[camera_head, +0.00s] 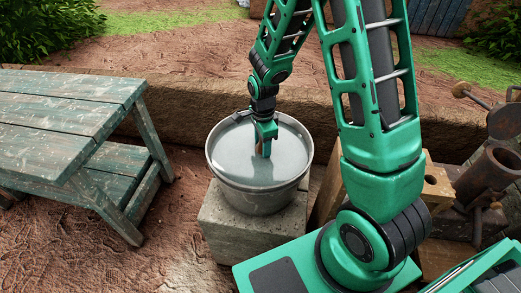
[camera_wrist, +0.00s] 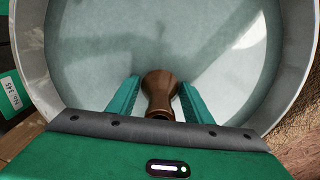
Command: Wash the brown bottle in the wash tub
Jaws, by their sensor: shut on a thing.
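The wash tub (camera_head: 224,187) is a round grey metal tub, filled with pale, clear-looking water, on a stone block. My gripper (camera_head: 265,138) points down over the middle of the tub. It is shut on the brown bottle (camera_head: 266,149), whose lower end shows between and below the fingers at the water. In the wrist view the brown bottle (camera_wrist: 159,88) sits between the two green fingers of my gripper (camera_wrist: 158,97), with the tub's rim (camera_wrist: 294,85) around it. I cannot tell how deep the bottle reaches into the water.
A worn green wooden table with a bench (camera_head: 70,115) stands at the left. The stone block (camera_head: 225,228) bears the tub. A low earth ledge (camera_head: 180,100) runs behind it. Rusty metal gear (camera_head: 488,180) stands at the right. Bare reddish ground lies between the bench and the block.

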